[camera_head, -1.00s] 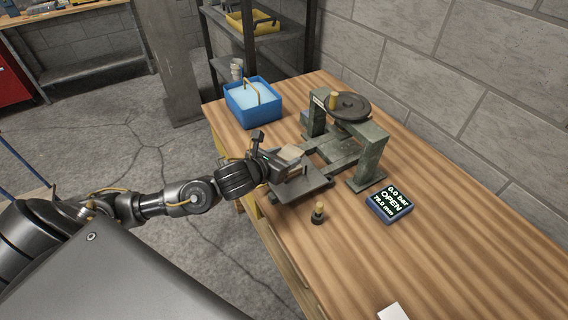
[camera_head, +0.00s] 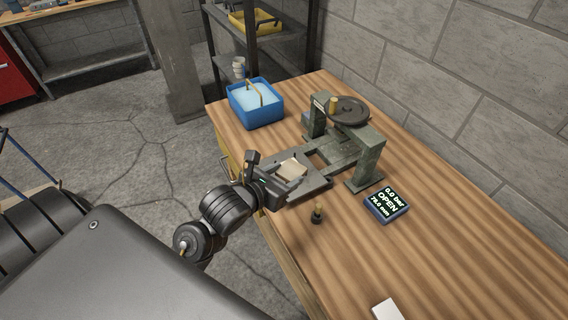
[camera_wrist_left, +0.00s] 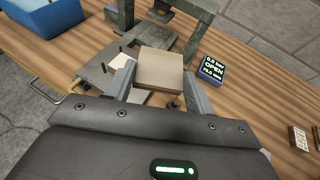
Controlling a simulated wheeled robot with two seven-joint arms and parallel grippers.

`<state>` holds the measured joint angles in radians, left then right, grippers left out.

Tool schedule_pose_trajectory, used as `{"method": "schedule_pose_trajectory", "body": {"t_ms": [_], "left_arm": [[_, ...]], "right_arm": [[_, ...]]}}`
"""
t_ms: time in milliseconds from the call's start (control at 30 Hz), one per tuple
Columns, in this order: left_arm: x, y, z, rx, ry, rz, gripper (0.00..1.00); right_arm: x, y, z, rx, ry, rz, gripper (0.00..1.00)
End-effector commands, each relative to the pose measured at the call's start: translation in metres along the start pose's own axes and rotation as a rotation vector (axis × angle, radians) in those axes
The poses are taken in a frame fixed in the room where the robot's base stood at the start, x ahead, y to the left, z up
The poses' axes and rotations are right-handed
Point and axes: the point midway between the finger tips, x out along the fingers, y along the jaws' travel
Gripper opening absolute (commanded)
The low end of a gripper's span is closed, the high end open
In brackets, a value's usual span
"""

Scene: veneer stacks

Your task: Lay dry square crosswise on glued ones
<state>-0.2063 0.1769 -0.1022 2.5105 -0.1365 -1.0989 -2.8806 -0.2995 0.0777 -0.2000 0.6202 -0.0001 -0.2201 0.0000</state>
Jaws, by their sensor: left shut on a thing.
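My left gripper (camera_head: 280,176) is over the flat grey plate (camera_head: 318,183) at the front of the press (camera_head: 361,152). Its fingers are shut on a light wooden square (camera_wrist_left: 160,66), held level between the fingertips in the left wrist view. A paler square piece (camera_wrist_left: 120,62) shows on the plate to the left of the held one, partly hidden. In the head view pale wood (camera_head: 293,168) shows just beyond the fingers; the two pieces are hard to tell apart there. I cannot tell whether the held square touches anything below. My right gripper is not in view.
A blue tub (camera_head: 255,104) stands at the bench's far left corner. A small dark-based knob (camera_head: 316,214) is near the front edge. A display (camera_head: 386,204) reads 0.0 bar, OPEN.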

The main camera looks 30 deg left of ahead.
Motion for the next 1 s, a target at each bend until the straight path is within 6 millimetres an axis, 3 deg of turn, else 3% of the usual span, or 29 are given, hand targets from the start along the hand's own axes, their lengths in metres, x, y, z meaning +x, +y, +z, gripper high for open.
{"method": "schedule_pose_trajectory", "body": {"t_ms": [467, 633, 767, 1000], "left_arm": [[-0.004, -0.002, 0.000, 0.001, 0.000, 0.003, 0.29], [0.004, -0.002, 0.005, -0.001, -0.003, 0.007, 0.29], [0.023, 0.001, 0.022, -0.008, -0.007, 0.021, 0.29], [0.057, 0.005, 0.077, -0.029, -0.007, 0.066, 0.29]], "right_arm": [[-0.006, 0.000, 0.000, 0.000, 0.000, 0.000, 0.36], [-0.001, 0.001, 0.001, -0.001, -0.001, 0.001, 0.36], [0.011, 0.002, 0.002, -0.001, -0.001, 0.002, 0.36], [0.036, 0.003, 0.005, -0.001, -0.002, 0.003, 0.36]]}}
